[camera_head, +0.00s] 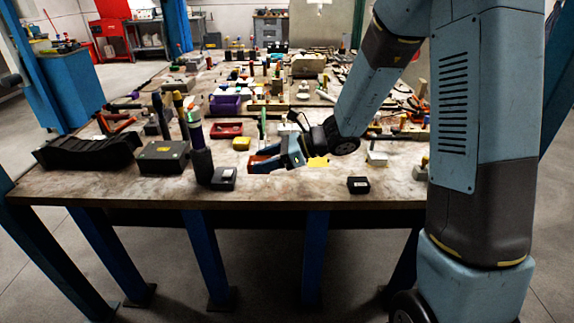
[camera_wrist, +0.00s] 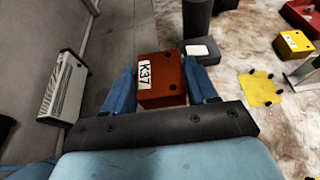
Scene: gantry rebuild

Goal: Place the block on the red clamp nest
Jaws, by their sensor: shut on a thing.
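The block (camera_wrist: 162,80) is red-orange with a white K37 label and small dark holes. It sits between the two blue fingers of my gripper (camera_wrist: 160,68), which is shut on it. In the head view the block (camera_head: 262,163) shows beside the blue fingers, near the table's front. A low red holder with a dark recess (camera_head: 227,129) stands farther back and left of my gripper; it looks like the red clamp nest. Its corner shows at the upper right of the wrist view (camera_wrist: 303,14). The block is apart from it.
A yellow block (camera_head: 241,144) sits in front of the red holder. A yellow plate (camera_wrist: 260,89) lies right of my gripper. Clutter fills the table's back.

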